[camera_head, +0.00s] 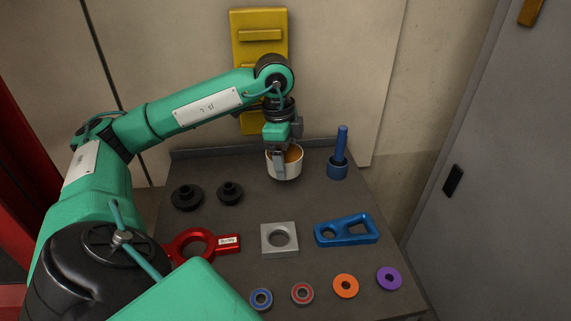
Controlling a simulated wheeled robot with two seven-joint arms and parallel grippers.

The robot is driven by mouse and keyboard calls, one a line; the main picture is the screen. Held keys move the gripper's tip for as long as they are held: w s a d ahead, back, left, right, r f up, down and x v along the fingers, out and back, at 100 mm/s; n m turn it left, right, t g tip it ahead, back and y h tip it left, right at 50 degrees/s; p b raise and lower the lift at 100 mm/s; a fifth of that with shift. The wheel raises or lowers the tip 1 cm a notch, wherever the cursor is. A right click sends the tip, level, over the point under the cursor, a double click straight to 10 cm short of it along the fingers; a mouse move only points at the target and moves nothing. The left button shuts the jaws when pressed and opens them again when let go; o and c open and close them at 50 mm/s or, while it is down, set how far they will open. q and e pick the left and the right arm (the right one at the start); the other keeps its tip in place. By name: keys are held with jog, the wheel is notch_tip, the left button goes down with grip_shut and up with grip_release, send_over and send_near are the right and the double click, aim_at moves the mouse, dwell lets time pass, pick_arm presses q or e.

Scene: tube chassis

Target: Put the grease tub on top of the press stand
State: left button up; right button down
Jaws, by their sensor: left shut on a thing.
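The grease tub, a white cup with orange-brown contents (294,168), is at the back middle of the table. My left gripper (280,160) points down at it and is shut on its wall, with one finger outside the near side. I cannot tell whether the tub's base touches the table. A grey square block with a round hole (279,252), which looks like the press stand, lies nearer, almost straight below the tub in the picture. Its top is clear. My right gripper is not in view.
A blue pot with an upright rod (338,168) stands right of the tub. Two black stepped parts (187,197) are at left. A red ring-ended part (228,241) and a blue plate (346,231) flank the block. Several small rings (346,286) lie in front.

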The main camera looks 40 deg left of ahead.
pick_arm(q)
notch_tip(320, 180, down, 4)
jog(key=shift+r, duration=0.15)
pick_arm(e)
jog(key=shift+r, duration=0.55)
pick_arm(q)
jog(key=o, duration=1.2)
jog(key=shift+f+b, duration=0.2)
jog(key=shift+b, duration=0.1)
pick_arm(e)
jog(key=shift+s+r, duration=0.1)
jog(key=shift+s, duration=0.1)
